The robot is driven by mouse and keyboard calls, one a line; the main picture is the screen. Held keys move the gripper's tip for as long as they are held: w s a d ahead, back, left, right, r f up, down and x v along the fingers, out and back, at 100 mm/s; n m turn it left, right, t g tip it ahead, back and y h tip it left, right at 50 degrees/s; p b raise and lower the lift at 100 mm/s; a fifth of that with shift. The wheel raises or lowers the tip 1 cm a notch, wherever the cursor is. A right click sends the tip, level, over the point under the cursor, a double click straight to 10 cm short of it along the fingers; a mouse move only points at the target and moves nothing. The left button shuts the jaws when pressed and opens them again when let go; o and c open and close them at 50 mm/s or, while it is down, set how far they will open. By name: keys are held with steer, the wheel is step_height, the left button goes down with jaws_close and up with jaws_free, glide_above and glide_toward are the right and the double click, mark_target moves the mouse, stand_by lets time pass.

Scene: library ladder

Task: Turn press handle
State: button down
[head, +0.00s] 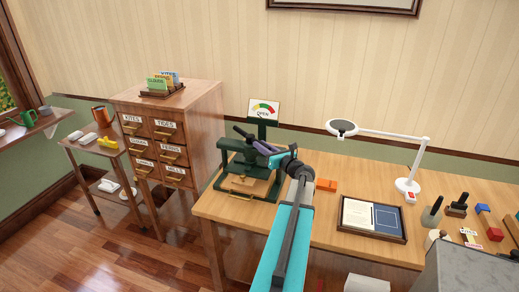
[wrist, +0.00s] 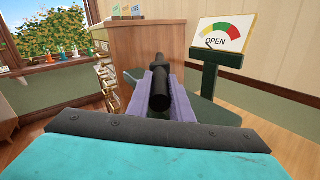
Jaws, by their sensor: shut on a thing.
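The dark green press (head: 237,172) stands at the left end of the wooden table in the head view. Its black handle bar (head: 241,132) slopes across the top, and the handle's end also shows in the wrist view (wrist: 159,85). My gripper (head: 262,148), with purple fingers, is shut on the handle; in the wrist view the fingers (wrist: 160,108) lie on both sides of the bar. A gauge sign (head: 264,110) behind the press reads OPEN, and it is large in the wrist view (wrist: 223,33). My arm hides part of the press's right side.
A drawer cabinet (head: 205,125) stands left of the table. Stamps and small blocks crowd the table's right end.

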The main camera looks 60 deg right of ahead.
steer(key=c, duration=1.6)
jaws_free()
steer(key=shift+s, duration=0.1)
steer(key=shift+s+a, duration=0.1)
steer(key=b+v, duration=0.3)
steer(key=v, duration=1)
steer(key=shift+s+b, duration=0.25)
steer(key=shift+b, duration=0.1)
